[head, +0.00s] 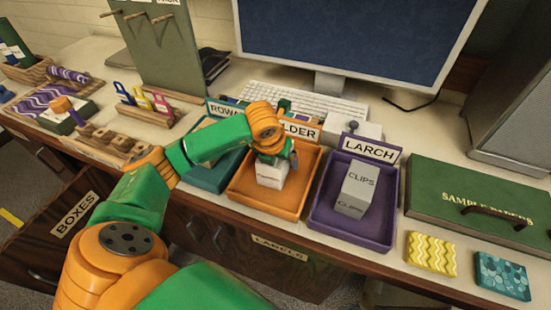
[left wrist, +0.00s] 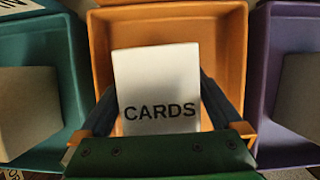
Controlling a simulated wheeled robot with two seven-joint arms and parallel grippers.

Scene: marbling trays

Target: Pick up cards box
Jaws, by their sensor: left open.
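The white cards box (head: 271,175) stands in the orange tray (head: 291,212), whose label reads "LDER" with its start hidden by my arm. In the left wrist view the box (left wrist: 158,90) shows the word CARDS. My left gripper (head: 275,155) is over the orange tray from above. In the left wrist view its open dark fingers (left wrist: 160,98) are on either side of the box, and I cannot tell whether either touches it. My forearm and wrist hide part of the box's upper end in the head view. My right gripper is not in view.
The purple LARCH tray (head: 322,226) on the right holds a grey CLIPS box (head: 356,189). A teal tray (head: 207,177) is on the left, partly behind my arm. A monitor (head: 360,40) and keyboard (head: 300,100) stand behind. A green case (head: 480,200) lies farther right.

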